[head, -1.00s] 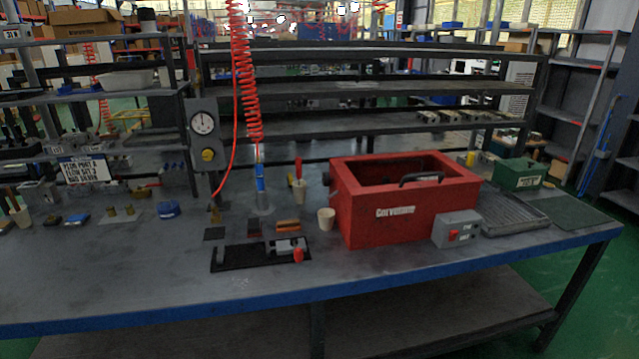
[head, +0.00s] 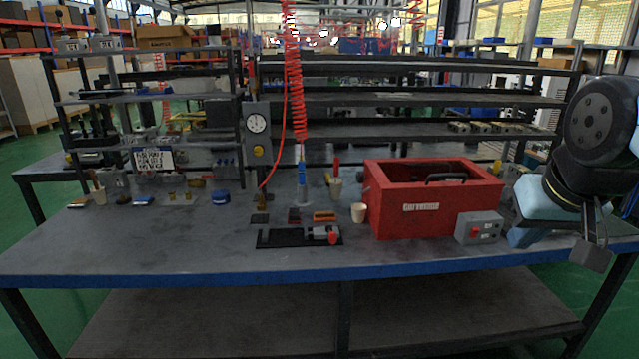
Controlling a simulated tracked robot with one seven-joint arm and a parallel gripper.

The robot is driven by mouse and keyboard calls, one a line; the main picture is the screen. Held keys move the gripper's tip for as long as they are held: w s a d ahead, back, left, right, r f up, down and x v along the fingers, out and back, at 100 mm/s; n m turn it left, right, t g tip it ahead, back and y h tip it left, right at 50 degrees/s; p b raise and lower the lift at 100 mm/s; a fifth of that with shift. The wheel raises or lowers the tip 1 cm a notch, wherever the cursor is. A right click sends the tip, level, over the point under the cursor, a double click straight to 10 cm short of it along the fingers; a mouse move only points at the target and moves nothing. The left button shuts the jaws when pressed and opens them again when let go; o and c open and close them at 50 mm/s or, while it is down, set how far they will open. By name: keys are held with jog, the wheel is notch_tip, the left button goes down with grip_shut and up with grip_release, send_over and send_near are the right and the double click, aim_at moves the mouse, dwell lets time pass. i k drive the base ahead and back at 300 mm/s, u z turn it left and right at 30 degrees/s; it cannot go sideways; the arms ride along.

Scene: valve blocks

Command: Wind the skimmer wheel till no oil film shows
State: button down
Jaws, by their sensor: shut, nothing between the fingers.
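I cannot tell whether this is the skimmer wheel. The liquid surface and any oil film are hidden by the tank's walls and the low viewing angle. My gripper (head: 592,256) hangs at the right, near the bench's right end, apart from the tank. It is shut and empty, with its fingers pointing down.
A grey box with a red button (head: 479,228) stands at the tank's front right corner. A beige cup (head: 358,212) is by its left side. A red coiled hose (head: 297,85) hangs above. The bench's front left is clear.

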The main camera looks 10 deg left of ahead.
aim_at(361, 174)
jog(key=u, duration=0.5)
jog(key=i, duration=1)
jog(key=z, duration=0.7)
